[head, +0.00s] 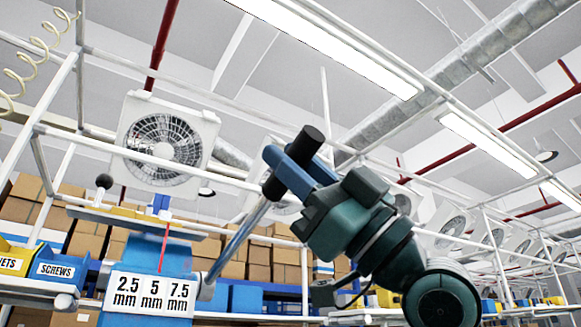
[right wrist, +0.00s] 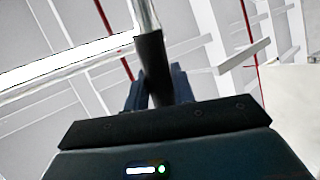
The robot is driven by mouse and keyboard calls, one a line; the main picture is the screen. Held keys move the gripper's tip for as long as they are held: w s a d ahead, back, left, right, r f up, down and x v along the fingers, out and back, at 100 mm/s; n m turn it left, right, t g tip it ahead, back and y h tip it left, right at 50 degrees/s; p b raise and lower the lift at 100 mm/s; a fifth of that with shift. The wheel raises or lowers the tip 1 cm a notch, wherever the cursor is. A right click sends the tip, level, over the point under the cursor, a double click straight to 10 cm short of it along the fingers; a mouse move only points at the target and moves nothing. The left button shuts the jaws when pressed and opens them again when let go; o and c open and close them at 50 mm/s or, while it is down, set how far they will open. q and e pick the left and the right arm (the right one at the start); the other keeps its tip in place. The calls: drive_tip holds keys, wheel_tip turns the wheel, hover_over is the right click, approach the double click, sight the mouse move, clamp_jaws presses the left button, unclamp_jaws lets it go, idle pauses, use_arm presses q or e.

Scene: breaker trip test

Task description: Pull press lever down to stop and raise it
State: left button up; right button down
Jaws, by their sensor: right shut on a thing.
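The press lever is a grey metal rod (head: 238,240) with a black grip (head: 308,143). It slants up and to the right from a pivot beside the blue press. My right gripper (head: 287,168), coming from the lower right, is shut on the black grip, its blue fingers around it. In the right wrist view the black grip (right wrist: 150,58) stands between the two fingers (right wrist: 158,88), with the metal rod (right wrist: 146,15) beyond. A white scale (head: 150,296) marked 2.5, 5 and 7.5 mm has a thin red pointer (head: 164,247) above it. My left gripper is out of view.
A black ball knob (head: 104,181) stands at the left. Yellow and blue bins (head: 56,270) sit at lower left. White frame bars (head: 150,158) and a fan (head: 163,140) are behind the lever. Boxes fill shelves at the back. Space above the grip looks free.

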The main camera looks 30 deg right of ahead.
drive_tip(key=shift+a+f, duration=0.15)
drive_tip(key=shift+f, duration=0.05)
drive_tip(key=c, duration=1.2)
unclamp_jaws()
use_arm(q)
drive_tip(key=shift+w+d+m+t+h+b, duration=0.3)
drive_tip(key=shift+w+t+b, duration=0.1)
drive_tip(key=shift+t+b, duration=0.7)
use_arm(e)
drive_tip(key=v, duration=1.3)
drive_tip(key=shift+d, duration=0.2)
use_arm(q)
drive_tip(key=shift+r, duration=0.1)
use_arm(e)
drive_tip(key=shift+o, duration=0.2)
